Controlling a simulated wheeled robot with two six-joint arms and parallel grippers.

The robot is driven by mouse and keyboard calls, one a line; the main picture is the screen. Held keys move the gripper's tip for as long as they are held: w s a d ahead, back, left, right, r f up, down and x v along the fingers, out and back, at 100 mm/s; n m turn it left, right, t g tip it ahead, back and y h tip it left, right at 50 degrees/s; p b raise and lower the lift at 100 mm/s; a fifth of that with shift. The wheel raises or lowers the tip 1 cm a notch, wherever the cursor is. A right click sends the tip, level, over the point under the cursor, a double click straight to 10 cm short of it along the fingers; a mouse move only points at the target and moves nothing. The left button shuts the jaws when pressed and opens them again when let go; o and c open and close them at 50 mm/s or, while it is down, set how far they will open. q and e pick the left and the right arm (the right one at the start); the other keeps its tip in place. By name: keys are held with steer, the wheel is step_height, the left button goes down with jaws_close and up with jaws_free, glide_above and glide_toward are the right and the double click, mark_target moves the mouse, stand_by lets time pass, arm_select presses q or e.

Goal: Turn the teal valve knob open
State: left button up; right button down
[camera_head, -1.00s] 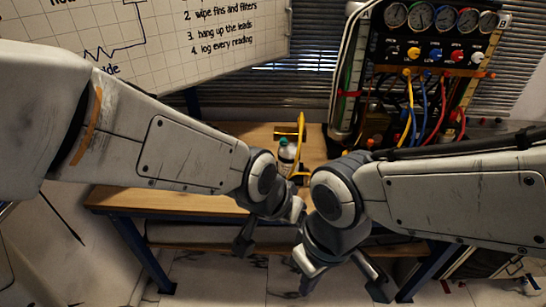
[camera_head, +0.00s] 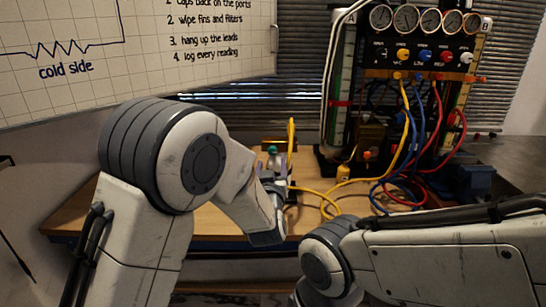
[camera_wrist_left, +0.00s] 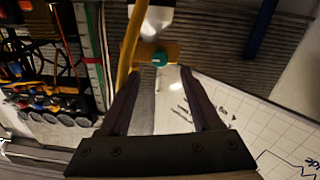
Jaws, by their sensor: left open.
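The teal valve knob (camera_wrist_left: 160,58) sits on a brass-yellow valve piece (camera_wrist_left: 172,48) in the left wrist view. A white cylinder (camera_wrist_left: 156,20) joins it. In the head view, the knob (camera_head: 272,149) shows small above my left gripper (camera_head: 281,183), which partly hides what is below it. In the left wrist view, my left gripper (camera_wrist_left: 160,76) is open, with the knob lined up between its fingertips and seemingly just beyond them. I cannot tell whether they touch. My right arm shows at the lower right of the head view, but its gripper is out of frame.
A yellow hose (camera_head: 292,150) rises beside the valve and runs across the wooden bench (camera_head: 85,215). The gauge panel (camera_head: 424,50) with coloured hoses stands to the right. A whiteboard (camera_head: 120,80) hangs at upper left. The bench's left part is clear.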

mark_target(272, 153)
arm_select(q)
steer(key=w, duration=0.6)
steer(key=shift+w+d+p, duration=0.1)
steer(key=shift+w+p, duration=0.25)
